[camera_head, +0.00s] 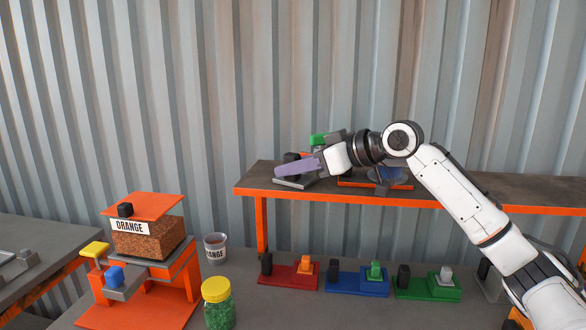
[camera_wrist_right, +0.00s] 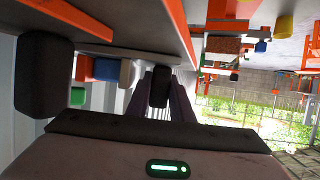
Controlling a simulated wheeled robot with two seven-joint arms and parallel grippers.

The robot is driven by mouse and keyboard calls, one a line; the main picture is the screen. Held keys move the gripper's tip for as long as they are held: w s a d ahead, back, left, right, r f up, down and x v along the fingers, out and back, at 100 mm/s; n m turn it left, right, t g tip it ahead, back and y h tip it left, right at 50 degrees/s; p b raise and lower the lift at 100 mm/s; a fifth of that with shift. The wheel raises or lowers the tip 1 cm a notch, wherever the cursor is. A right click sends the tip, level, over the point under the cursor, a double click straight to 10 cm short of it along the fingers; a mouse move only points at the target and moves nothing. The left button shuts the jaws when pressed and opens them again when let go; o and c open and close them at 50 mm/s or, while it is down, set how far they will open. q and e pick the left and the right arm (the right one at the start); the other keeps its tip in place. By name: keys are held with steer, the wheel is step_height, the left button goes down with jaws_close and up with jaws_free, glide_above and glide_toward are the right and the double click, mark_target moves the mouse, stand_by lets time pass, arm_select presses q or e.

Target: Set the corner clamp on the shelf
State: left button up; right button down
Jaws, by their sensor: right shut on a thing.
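My right gripper (camera_head: 297,168), with purple fingers, is over the left part of the shelf (camera_head: 262,177). Its fingers are shut around the black knob (camera_wrist_right: 160,88) of what appears to be the corner clamp, whose grey plate (camera_head: 293,183) shows below the fingers in the head view. The plate is at the shelf top; I cannot tell whether it touches the surface. The fingers hide part of the clamp. In the wrist view its grey plate (camera_wrist_right: 135,62) lies close to the shelf's dark surface. My left gripper is not in view.
Green (camera_head: 320,139) and orange parts stand behind the gripper on the shelf. A blue item (camera_head: 390,175) is under my right arm. Red (camera_head: 290,283), blue (camera_head: 356,289) and green (camera_head: 428,291) fixtures stand below. An orange stand (camera_head: 140,300), cup (camera_head: 215,248) and yellow-lidded jar (camera_head: 218,305) are left.

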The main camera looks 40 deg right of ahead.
steer(key=shift+r, duration=0.1)
steer(key=c, duration=1.9)
jaws_free()
steer(key=o, duration=0.3)
steer(key=shift+o, duration=0.2)
